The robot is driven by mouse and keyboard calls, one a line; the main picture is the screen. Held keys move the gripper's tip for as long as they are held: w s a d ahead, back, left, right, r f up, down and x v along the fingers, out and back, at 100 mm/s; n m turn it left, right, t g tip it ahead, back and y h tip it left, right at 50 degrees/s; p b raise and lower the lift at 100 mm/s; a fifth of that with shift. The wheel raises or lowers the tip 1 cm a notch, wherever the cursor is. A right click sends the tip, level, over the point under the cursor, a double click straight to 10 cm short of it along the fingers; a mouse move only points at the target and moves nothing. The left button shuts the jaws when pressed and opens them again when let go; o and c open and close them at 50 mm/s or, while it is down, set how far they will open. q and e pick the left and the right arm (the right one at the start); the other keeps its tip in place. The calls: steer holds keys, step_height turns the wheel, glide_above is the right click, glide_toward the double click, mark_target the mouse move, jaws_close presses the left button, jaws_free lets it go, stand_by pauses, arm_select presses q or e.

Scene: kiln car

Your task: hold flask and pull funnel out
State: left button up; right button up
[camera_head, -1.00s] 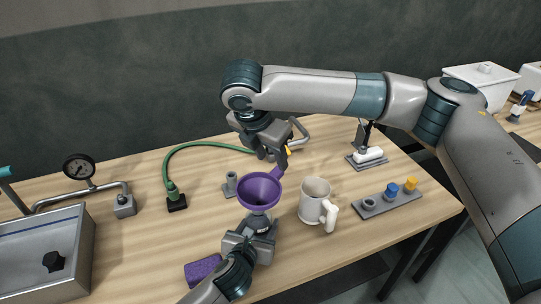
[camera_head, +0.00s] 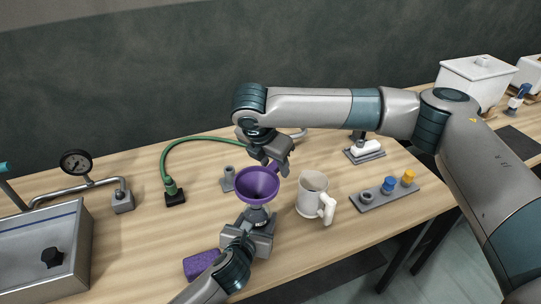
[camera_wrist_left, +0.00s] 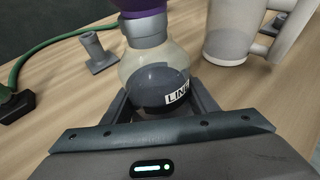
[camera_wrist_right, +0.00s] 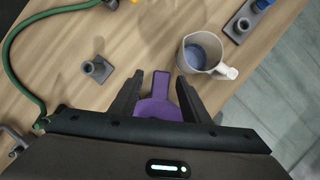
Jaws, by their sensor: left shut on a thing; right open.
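The purple funnel (camera_head: 258,186) sits upright in the neck of the flask. My left gripper (camera_wrist_left: 160,100) is shut on the flask body, at the table. My right gripper (camera_wrist_right: 160,92) is open, just above and behind the funnel. In the right wrist view the funnel's tab (camera_wrist_right: 161,84) lies between the two fingers, with no clear contact.
A mug (camera_head: 312,194) stands close right of the funnel. A grey peg on a base (camera_head: 229,178) stands to its left. A purple sponge (camera_head: 201,264) lies in front. A green hose (camera_head: 166,160) curves behind, and a rack with coloured knobs (camera_head: 385,194) is at right.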

steer(key=shift+x, duration=2.35)
jaws_close()
